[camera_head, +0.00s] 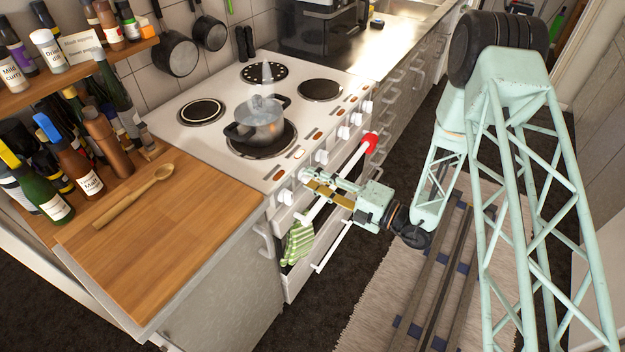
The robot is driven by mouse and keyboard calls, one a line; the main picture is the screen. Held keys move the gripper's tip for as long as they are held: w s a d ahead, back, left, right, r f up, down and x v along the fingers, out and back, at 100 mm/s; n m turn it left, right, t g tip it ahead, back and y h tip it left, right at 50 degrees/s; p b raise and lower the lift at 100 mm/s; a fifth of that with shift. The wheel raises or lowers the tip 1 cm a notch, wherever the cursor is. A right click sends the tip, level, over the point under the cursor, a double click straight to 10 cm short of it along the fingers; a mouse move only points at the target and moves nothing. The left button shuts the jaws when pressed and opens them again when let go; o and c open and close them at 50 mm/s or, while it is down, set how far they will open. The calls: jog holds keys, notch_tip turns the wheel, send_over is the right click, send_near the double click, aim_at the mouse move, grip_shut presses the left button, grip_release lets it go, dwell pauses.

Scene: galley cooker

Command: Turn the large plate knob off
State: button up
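The white cooker (188,135) stands against the tiled wall with several dark round plates on top. A steaming metal pot (258,122) sits on the large front plate (275,145). A row of white knobs runs along the cooker's front panel, including one near the front-left end (285,197) and one farther along (321,157). The panel markings are too small to read. My gripper (308,181) reaches in from the right, its fingertips at or very close to a white knob near the left end. Whether they touch it, and the finger gap, cannot be made out.
A green striped towel (297,243) hangs there. A wooden worktop (170,235) with a wooden spoon (135,197) and bottles is at left. The floor at right has rails.

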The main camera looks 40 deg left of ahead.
jog(key=shift+a, duration=0.25)
jog(key=c, duration=0.9)
jog(key=shift+n, duration=0.4)
jog(key=shift+n+b, duration=1.7)
jog(key=shift+n, duration=6.8)
